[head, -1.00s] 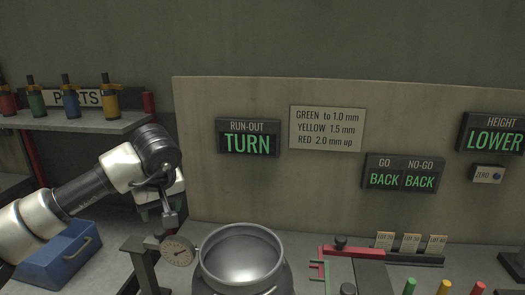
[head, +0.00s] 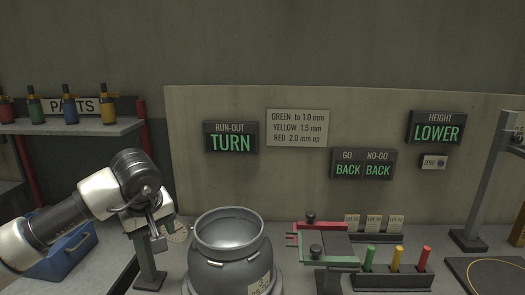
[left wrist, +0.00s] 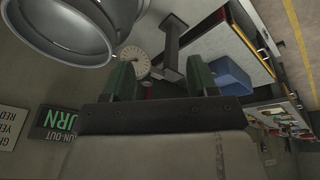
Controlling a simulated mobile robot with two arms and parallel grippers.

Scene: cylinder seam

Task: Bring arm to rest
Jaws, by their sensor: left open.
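My left gripper (head: 156,236) hangs from its arm at the left of the head view, beside the dial gauge and left of the metal cylinder (head: 230,270). In the left wrist view the two green fingers of the gripper (left wrist: 160,78) stand wide apart with nothing between them. The cylinder, open at the top, shows at the upper left of the wrist view (left wrist: 62,28). The round dial gauge (head: 178,232) on its stand is partly hidden by the gripper in the head view. It also shows just beyond the fingers in the wrist view (left wrist: 135,60). My right gripper is not in view.
A blue box (head: 60,250) lies behind my left arm. A shelf (head: 75,127) with several coloured bottles is above it. A red and green fixture (head: 325,243), coloured pegs (head: 396,258) and a tall stand (head: 490,190) are right of the cylinder.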

